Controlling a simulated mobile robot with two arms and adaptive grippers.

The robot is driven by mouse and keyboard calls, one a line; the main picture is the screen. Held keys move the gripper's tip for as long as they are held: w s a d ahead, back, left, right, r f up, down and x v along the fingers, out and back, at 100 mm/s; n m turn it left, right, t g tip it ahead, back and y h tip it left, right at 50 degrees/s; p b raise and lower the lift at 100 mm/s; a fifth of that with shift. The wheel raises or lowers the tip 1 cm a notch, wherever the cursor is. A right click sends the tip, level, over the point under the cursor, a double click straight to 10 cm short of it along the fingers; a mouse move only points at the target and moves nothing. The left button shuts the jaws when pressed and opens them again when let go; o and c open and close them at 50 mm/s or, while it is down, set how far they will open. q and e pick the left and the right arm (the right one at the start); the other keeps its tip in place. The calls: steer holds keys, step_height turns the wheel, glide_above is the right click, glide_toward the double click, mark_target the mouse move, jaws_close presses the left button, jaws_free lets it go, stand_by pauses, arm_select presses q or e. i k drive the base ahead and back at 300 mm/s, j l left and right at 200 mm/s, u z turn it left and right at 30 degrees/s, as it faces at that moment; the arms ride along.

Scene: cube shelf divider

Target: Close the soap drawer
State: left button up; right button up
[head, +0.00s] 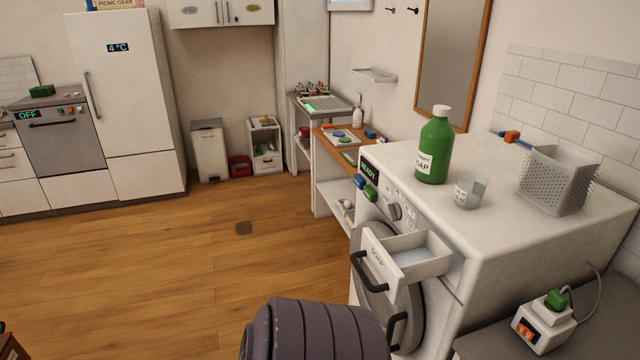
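The soap drawer (427,258) is white and sticks out, open, from the upper front of the white washing machine (540,235). Its front panel carries a lettered label and a dark curved handle (369,272). Inside it is a pale bluish-white content. The machine's round door (408,310) is below the drawer, partly hidden by it. A dark grey ribbed part (318,332), seemingly of my own arm, rises at the bottom centre, left of the door. No gripper fingers show in the head view.
A green soap bottle (434,150), a clear measuring cup (469,190) and a grey perforated basket (556,180) stand on the machine top. A white power box (542,323) with a green plug sits at lower right. The wooden floor (170,270) left of the machine is mostly clear.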

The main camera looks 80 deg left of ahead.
mark_target(401, 258)
steer(key=j+u, duration=0.1)
steer(key=u, duration=0.35)
steer(key=i+j+u, duration=0.1)
steer(key=u, duration=0.4)
steer(key=i+u, duration=0.1)
steer(key=u, duration=0.35)
steer(key=i+u, duration=0.1)
steer(key=u, duration=0.4)
steer(key=i+u, duration=0.1)
steer(key=u, duration=0.35)
steer(key=l+z, duration=0.1)
